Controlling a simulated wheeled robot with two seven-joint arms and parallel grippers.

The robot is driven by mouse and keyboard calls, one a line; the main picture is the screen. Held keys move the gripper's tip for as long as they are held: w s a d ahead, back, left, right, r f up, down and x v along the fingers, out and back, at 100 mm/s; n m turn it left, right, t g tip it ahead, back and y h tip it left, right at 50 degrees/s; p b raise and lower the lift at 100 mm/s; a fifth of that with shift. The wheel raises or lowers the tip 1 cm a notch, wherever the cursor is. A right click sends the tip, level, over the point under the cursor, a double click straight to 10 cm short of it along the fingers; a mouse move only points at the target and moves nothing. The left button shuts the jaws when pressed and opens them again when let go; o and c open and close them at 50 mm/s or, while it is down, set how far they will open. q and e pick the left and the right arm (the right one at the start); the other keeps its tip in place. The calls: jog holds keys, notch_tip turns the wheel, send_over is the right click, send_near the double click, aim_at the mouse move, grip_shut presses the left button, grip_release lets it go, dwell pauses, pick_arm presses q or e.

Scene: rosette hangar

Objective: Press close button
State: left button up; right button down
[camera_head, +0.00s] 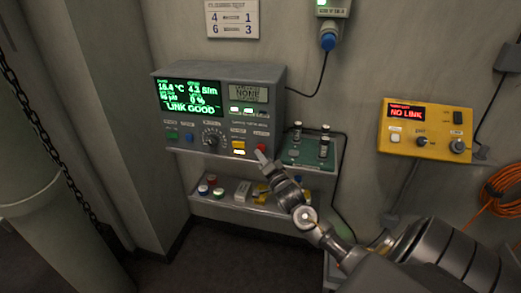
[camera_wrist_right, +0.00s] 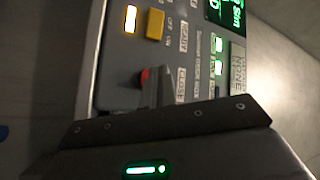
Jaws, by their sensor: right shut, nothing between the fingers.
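The grey control box (camera_head: 218,110) sits on a wall shelf, with a green-lit screen reading "LINK GOOD". A red button (camera_head: 261,147) is at the lower right of its front. It also shows in the right wrist view (camera_wrist_right: 145,76), partly hidden behind my fingers, near a label (camera_wrist_right: 181,86) that seems to read "CLOSE". My right gripper (camera_head: 260,156) is shut and empty, its tip just below the red button in the head view. I cannot tell whether it touches. In the wrist view the fingertips (camera_wrist_right: 155,88) overlap the button's edge. My left gripper is not in view.
A yellow button (camera_head: 238,145) and a lit indicator (camera_head: 239,152) are left of the red button. A green tray (camera_head: 300,160) with vials stands right of the box. A lower shelf (camera_head: 235,203) holds small items. A yellow box (camera_head: 425,130) reads "NO LINK".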

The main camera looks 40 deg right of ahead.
jog(key=shift+w+d, duration=0.1)
jog(key=shift+d, duration=0.05)
dwell(0.5)
jog(key=shift+w+d, duration=0.2)
jog(key=shift+w+d, duration=0.2)
jog(key=shift+d, duration=0.2)
dwell(0.8)
jog(key=shift+a+r, duration=0.1)
jog(key=shift+s+a+p, duration=0.5)
jog(key=shift+a, duration=0.15)
jog(key=shift+a, duration=0.1)
jog(key=s+a+p, duration=0.1)
jog(key=a, duration=0.1)
jog(key=s+a+p, duration=0.1)
jog(key=a, duration=0.1)
jog(key=shift+s+p, duration=0.35)
jog(key=shift+s, duration=0.05)
